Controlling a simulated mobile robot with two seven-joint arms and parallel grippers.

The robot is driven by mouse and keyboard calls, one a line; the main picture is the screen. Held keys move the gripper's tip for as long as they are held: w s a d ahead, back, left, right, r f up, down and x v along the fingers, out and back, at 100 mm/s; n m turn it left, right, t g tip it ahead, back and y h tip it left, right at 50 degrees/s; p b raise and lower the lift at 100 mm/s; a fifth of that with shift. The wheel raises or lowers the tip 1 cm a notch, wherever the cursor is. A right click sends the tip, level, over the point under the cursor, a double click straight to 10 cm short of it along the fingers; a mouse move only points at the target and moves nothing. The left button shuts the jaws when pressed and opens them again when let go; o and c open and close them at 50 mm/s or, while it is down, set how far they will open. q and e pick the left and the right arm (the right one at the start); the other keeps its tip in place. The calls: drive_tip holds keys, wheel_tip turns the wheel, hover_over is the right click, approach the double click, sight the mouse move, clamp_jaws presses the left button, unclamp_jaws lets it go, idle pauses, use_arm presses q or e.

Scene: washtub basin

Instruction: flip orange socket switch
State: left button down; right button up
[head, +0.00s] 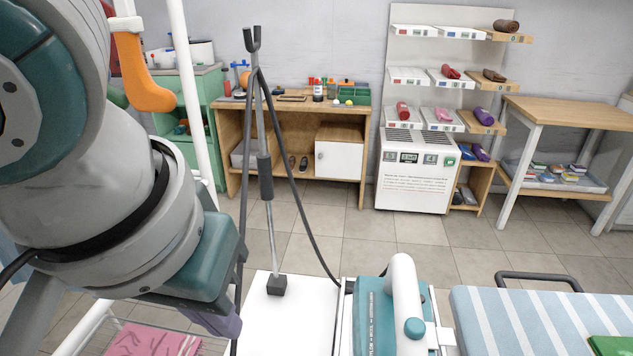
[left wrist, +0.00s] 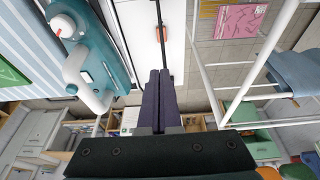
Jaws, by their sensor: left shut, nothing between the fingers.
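A small orange block (left wrist: 163,36), which looks like the orange socket switch, shows in the left wrist view on a white board beside a thin dark pole. In the head view a dark grey block (head: 276,285) sits on the white board at the foot of the pole; no orange face shows there. My left gripper (left wrist: 158,76) is shut and empty, its dark fingers apart from the orange block. In the head view its purple fingers (head: 224,323) are low at the left of the board, partly hidden by my arm. My right gripper is not in view.
Dark cables hang from the forked pole (head: 265,165). A white rack with a pink cloth (head: 150,340) is at lower left. The white board (head: 305,315) has bare room.

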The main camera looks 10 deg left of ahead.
use_arm(q)
drive_tip(key=shift+w+a+f, duration=0.1)
drive_tip(key=shift+a+f, duration=0.05)
drive_tip(key=shift+f, duration=0.3)
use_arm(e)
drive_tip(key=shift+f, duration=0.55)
use_arm(q)
drive_tip(key=b+x, duration=0.1)
drive_tip(key=x, duration=0.3)
drive_tip(key=b+x, duration=0.1)
drive_tip(key=x, duration=0.3)
drive_tip(key=b+x, duration=0.1)
drive_tip(key=x, duration=0.3)
drive_tip(key=shift+s+a+f, duration=0.2)
drive_tip(key=shift+s+f, duration=0.1)
drive_tip(key=shift+f, duration=0.75)
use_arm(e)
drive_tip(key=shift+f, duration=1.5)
use_arm(q)
drive_tip(key=shift+w, duration=0.1)
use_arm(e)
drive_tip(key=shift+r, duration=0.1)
